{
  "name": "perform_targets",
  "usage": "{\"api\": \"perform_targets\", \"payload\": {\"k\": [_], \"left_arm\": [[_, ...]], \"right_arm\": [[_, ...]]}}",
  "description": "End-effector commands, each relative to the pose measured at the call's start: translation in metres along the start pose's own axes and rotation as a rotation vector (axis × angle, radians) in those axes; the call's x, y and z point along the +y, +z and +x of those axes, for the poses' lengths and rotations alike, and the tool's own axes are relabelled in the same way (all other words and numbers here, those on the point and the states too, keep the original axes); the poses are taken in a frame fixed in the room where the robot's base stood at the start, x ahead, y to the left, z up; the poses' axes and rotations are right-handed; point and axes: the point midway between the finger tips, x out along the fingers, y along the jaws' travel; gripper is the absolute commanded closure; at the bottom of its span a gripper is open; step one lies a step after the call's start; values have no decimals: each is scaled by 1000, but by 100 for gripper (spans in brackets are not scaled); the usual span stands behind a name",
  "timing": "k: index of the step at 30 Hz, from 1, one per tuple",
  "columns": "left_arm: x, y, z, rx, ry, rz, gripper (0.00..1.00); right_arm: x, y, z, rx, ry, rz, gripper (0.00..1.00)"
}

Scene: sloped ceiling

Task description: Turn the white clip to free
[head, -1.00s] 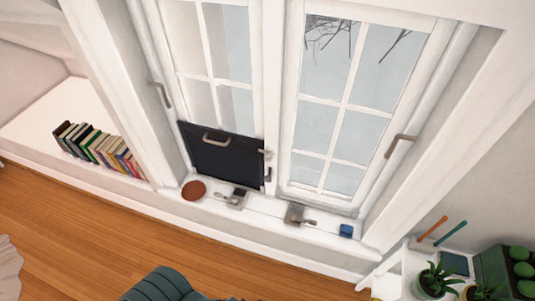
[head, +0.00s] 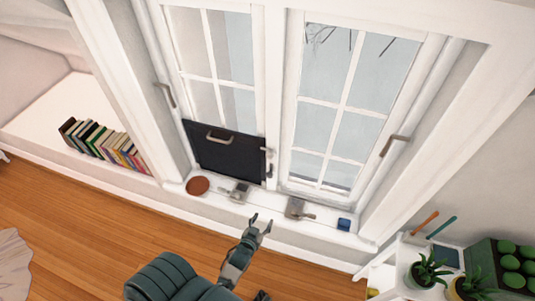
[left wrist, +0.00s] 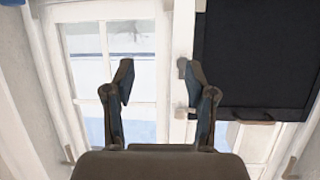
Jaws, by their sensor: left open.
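My left gripper (head: 261,221) is open and empty, in front of the window sill and below the black panel. In the left wrist view its two fingers (left wrist: 160,75) stand wide apart, pointing at the window. The black panel (head: 222,158) covers the lower left window and has a handle at its top. Two small clips sit at its right edge: a pale upper one (head: 267,150) and a lower one (head: 269,171). I cannot tell surely which is the white clip. In the left wrist view, which looks upside down, the clips are close to the right finger, one partly hidden.
On the sill (head: 270,205) are a brown round dish (head: 198,186), two metal latches (head: 238,192) (head: 297,208) and a blue block (head: 344,224). Books (head: 103,145) stand at the left. A plant shelf (head: 400,255) stands at the right. Window handles jut out at both sides.

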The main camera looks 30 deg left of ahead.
Motion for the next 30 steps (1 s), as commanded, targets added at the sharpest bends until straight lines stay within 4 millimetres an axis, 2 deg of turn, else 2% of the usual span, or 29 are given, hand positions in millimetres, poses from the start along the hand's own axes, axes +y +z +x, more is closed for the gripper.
{"api": "perform_targets", "payload": {"k": [1,3,6,7,10,14,30], "left_arm": [[-12,-48,-10,103,-29,-12,44],[-26,-95,-22,220,-60,-17,44],[-39,-136,-36,327,-88,-16,44],[-42,-144,-39,347,-93,-16,44],[-45,-156,-40,379,-99,-15,44],[-46,-162,-25,382,-98,-15,44],[-58,-206,88,378,-98,-15,44]], "right_arm": [[0,10,-6,-7,0,-2,60],[0,21,-7,-11,0,-3,60],[0,32,-8,-14,0,-5,60],[0,34,-8,-15,0,-6,60],[0,37,-8,-16,0,-6,60],[1,37,-8,-15,0,-6,60],[1,36,-12,-15,0,-6,60]]}}
